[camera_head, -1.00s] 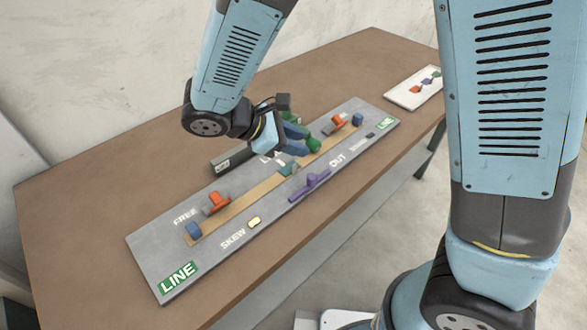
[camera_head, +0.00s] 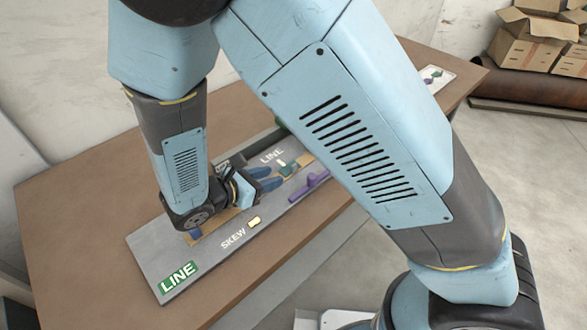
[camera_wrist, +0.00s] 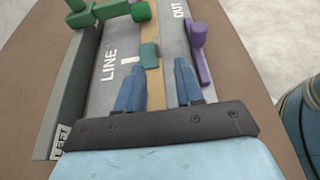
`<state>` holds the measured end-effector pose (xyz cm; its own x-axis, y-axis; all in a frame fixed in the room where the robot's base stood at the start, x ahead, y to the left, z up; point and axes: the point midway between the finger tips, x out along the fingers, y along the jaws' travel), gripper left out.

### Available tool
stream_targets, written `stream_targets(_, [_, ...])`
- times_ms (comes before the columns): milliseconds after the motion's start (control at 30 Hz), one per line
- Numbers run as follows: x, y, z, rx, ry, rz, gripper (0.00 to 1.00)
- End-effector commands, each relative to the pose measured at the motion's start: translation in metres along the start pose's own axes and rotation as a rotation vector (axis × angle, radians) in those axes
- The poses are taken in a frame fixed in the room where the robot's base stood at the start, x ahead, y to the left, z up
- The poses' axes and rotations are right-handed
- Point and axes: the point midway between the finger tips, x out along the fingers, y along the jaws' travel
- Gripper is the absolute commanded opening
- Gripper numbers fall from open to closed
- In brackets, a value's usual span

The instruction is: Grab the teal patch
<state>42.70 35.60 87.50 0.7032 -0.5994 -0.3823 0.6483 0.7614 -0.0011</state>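The teal patch (camera_wrist: 149,54) is a small block on the tan strip (camera_wrist: 152,28) that runs along the grey board. It lies just ahead of my gripper (camera_wrist: 157,68), between the lines of the two blue fingers, and they do not touch it. My gripper is open and empty, with its fingers spread across the strip. In the head view my gripper (camera_head: 278,177) is low over the board with its fingers pointing right. The teal patch (camera_head: 287,170) shows there just past the fingertips, partly hidden.
A purple piece (camera_wrist: 198,40) lies right of the strip, close to the right finger. Green parts (camera_wrist: 140,11) stand farther ahead. A dark grey raised bar (camera_wrist: 75,85) runs along the left. My arm hides the board's far end.

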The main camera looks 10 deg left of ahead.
Motion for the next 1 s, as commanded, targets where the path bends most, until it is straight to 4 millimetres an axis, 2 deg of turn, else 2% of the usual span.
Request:
stream_targets(133, [0.018,0.0,0.0,0.0,0.0,0.0,0.36])
stream_targets(467, [0.036,0.002,0.001,0.001,0.0,-0.001,0.36])
stream_targets(733, [0.071,0.005,0.003,0.0,0.0,-0.002,0.36])
stream_targets(1000, [0.077,0.005,0.004,0.001,0.001,-0.001,0.36])
